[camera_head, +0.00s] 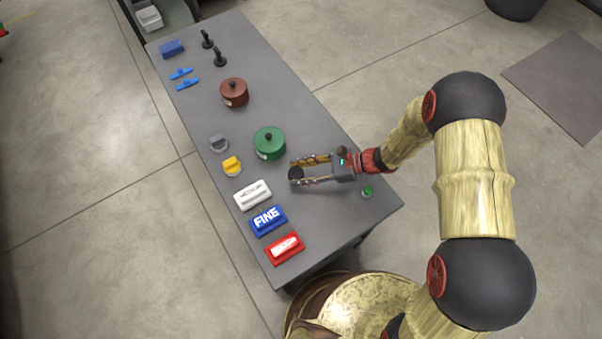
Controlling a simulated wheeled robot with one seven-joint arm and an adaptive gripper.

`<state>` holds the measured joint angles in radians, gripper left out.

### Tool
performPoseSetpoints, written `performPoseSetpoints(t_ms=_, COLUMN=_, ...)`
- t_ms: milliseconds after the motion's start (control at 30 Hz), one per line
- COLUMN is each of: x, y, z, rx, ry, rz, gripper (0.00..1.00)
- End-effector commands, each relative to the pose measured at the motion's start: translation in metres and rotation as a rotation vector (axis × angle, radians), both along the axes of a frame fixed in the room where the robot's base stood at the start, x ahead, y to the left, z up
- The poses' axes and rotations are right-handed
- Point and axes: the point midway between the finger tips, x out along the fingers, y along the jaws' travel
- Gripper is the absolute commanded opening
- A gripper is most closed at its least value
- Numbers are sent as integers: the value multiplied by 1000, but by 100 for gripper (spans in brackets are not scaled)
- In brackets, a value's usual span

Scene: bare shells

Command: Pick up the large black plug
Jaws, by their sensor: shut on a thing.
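The black plug (295,173) is a small dark round piece near the front right part of the grey table. My gripper (298,170) reaches in from the right, low over the table, with its two fingers on either side of the plug and shut on it. The near finger partly covers the plug. From this view I cannot tell whether the plug touches the table top.
On the grey table (320,217), a green lidded pot (269,144) stands just left of my gripper. A small green piece (368,192) lies below my wrist. White (253,195), blue (268,219) and red (285,248) blocks line the left edge. A brown pot (234,92) stands farther back.

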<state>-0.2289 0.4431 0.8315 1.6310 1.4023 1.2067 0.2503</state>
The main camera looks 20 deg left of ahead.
Motion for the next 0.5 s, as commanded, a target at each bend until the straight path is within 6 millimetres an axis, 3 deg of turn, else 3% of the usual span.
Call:
performPoseSetpoints(t_ms=267, x=-37, y=30, z=58, rx=0, ry=0, rz=6, gripper=14)
performPoseSetpoints(t_ms=500, x=-76, y=63, z=78, rx=-1, ry=3, rz=6, gripper=14)
